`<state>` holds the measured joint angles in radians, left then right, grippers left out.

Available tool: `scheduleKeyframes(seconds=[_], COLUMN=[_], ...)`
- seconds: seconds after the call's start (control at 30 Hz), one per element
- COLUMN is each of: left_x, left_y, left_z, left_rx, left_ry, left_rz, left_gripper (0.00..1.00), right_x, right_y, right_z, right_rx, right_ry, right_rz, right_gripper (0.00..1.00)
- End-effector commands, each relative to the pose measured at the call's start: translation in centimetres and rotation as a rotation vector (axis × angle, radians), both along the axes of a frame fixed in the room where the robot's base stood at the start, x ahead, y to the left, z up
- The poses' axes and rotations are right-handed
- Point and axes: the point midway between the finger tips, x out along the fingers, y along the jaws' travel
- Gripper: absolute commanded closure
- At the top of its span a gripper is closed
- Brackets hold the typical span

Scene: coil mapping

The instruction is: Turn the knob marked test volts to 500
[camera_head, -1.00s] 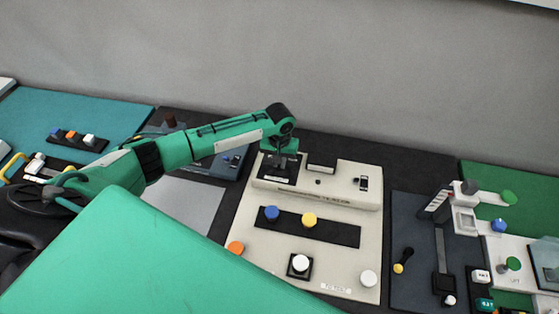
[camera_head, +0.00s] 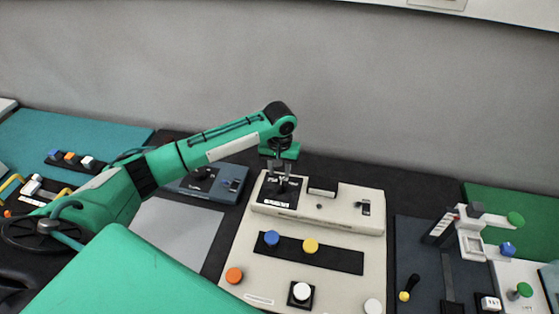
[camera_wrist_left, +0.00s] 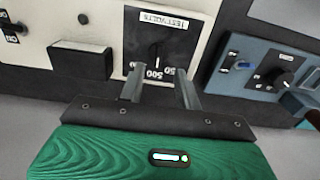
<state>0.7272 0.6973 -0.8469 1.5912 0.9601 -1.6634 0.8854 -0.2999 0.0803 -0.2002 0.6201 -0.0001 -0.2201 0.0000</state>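The test volts knob (camera_wrist_left: 157,48) is dark and sits on a black plate with a white label in the left wrist view. A "500" mark shows upside down on the side nearest my gripper. In the head view this black plate (camera_head: 268,196) is at the back left of a cream panel (camera_head: 322,216). My left gripper (camera_head: 280,172) is over the plate, with the knob mostly hidden behind it there. In the left wrist view its two fingers (camera_wrist_left: 160,76) are apart, with the knob face visible between and beyond them. Contact cannot be told. My right gripper is not in view.
The cream panel also carries a blue knob (camera_head: 271,238), a yellow knob (camera_head: 310,246), an orange knob (camera_head: 234,275) and a white button (camera_head: 301,291). A blue-grey box (camera_wrist_left: 263,65) with a dial stands beside it. A raised black block (camera_wrist_left: 82,60) is near the plate.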

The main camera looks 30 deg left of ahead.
Motion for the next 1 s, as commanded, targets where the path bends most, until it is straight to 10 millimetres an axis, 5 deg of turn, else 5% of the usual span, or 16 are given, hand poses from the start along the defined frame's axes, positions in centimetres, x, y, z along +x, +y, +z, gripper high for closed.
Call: scheduleKeyframes(seconds=[0.33,1.0], left_x=[0.0,0.0], left_y=[0.0,0.0], left_z=[5.4,5.9], left_rx=[0.001,0.000], left_ry=[-0.002,0.000], left_rz=[0.000,0.000], left_gripper=[0.66,0.66], right_x=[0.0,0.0], right_y=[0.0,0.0], right_z=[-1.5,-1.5], right_rx=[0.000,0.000], right_ry=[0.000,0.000], right_rz=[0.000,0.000], right_gripper=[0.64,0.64])
